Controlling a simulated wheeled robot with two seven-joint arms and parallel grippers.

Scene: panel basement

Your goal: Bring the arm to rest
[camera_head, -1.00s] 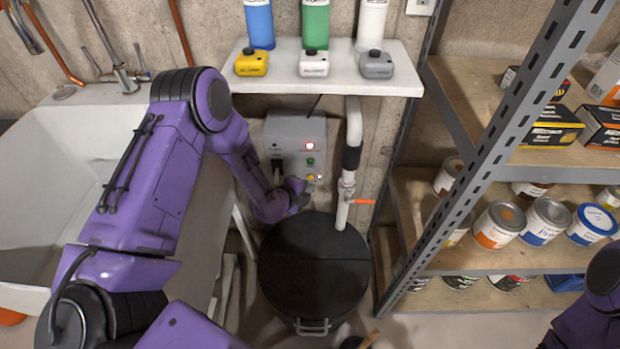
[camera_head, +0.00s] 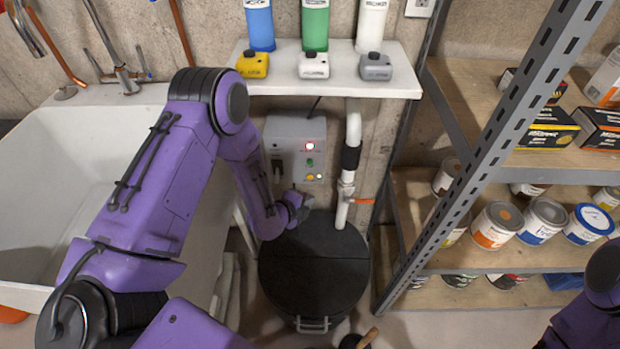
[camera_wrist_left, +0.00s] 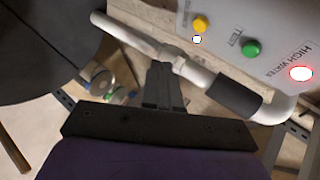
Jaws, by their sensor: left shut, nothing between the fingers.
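My left arm (camera_head: 165,185) comes in from the left, purple with black joints, and bends down at its elbow. My left gripper (camera_head: 300,207) is small in the head view, just below the grey control box (camera_head: 296,140) and above the black round lid (camera_head: 314,265). In the left wrist view its dark fingers (camera_wrist_left: 163,85) are together and empty, in front of the white pipe. The box, apart from the fingers there, shows a yellow button (camera_wrist_left: 200,24), a green button (camera_wrist_left: 250,47) and a lit red lamp (camera_wrist_left: 301,73). My right gripper is out of view.
A white pipe (camera_head: 353,125) with an orange-handled valve (camera_head: 361,201) runs down beside the box. A white shelf (camera_head: 400,82) with bottles hangs above. A white sink (camera_head: 60,200) is at left, a metal rack (camera_head: 470,165) with cans at right.

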